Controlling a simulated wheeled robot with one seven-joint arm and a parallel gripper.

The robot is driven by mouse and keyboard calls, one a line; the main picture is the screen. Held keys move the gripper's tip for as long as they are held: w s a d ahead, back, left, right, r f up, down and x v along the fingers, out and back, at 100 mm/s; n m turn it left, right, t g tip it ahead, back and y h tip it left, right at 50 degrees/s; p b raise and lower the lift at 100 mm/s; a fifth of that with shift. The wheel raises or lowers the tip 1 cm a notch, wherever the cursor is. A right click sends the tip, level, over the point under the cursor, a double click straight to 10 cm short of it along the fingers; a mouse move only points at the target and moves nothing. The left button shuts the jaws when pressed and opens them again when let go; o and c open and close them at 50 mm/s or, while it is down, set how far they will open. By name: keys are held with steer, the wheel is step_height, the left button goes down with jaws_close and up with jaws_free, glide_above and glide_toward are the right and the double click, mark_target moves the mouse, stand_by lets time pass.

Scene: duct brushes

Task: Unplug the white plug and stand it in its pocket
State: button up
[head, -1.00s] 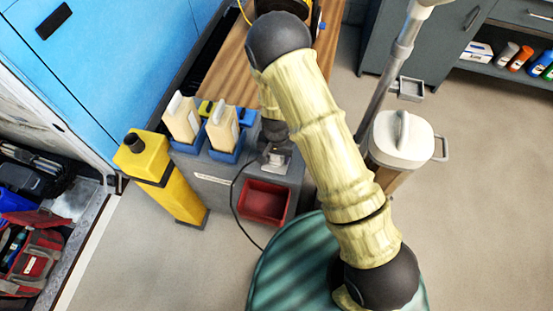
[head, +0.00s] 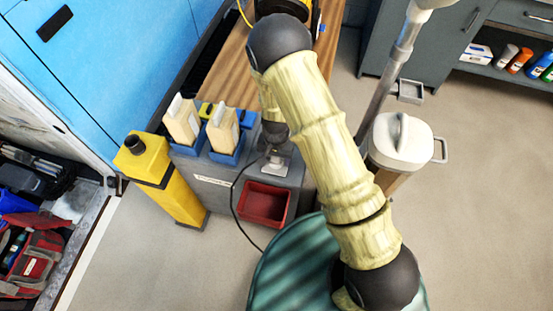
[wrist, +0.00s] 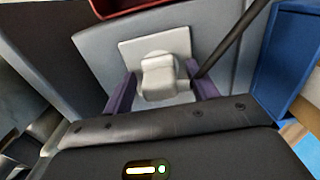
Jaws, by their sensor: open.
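The white plug (wrist: 158,77) sits against a pale square socket plate (wrist: 128,52) in the wrist view. A dark cord (wrist: 236,42) runs from its right side. My gripper (wrist: 162,90) is open, with one purple finger on each side of the plug. I cannot tell whether either finger touches it. In the head view the pale plate (head: 279,166) shows on the grey unit beside the red bin, and my arm hides much of the plug and gripper. Which pocket belongs to the plug is not clear.
A red open bin (head: 263,203) is on the grey unit (head: 215,183). Blue holders (head: 226,158) with cream packs stand to its left, beside a yellow container (head: 180,200). The cord (head: 234,205) hangs left of the bin. A white-lidded canister (head: 399,140) stands right of my arm.

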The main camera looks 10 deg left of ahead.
steer(key=shift+c, duration=0.5)
jaws_close()
steer(key=shift+r+p, duration=2.75)
steer(key=shift+r, duration=0.3)
step_height(320, 180, up, 3)
steer(key=p, duration=0.2)
steer(key=shift+p, duration=0.4)
